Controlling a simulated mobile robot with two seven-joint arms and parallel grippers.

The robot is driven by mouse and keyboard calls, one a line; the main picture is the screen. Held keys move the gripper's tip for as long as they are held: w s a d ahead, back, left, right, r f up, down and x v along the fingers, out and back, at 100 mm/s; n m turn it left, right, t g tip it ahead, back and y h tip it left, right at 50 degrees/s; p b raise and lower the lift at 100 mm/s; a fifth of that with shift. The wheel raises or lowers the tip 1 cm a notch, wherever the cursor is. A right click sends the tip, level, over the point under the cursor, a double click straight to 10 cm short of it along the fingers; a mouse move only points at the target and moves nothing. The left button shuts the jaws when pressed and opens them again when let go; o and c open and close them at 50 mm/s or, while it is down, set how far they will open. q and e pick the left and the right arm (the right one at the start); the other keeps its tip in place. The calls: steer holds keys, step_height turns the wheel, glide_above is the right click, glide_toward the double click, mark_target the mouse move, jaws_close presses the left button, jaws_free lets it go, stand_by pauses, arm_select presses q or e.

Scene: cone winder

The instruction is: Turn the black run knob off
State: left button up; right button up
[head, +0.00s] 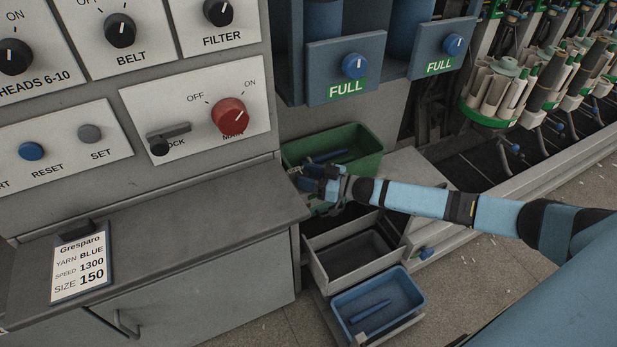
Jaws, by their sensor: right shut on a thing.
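No knob labelled run shows in the head view. Black knobs on the grey panel are a heads 6-10 knob (14,58), a belt knob (120,31) and a filter knob (218,11), partly cut off by the frame's top. The red main knob (229,116) has its white mark towards ON. My right gripper (312,182) is at the near side of a green bin (368,142), below and right of the panel. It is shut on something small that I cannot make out. My left gripper is not in view.
A grey ledge (190,195) juts out below the panel, with a Gresparo card (82,265) on it. A grey tray (318,262) and a blue tray (408,287) lie below the bin. Blue knobs (355,66) marked FULL are above. Spindles line the right.

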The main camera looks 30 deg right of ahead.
steer(key=o, duration=0.9)
steer(key=v, duration=1.3)
steer(key=shift+s+d+p, duration=0.2)
steer(key=shift+s+p, duration=0.1)
steer(key=shift+p, duration=0.05)
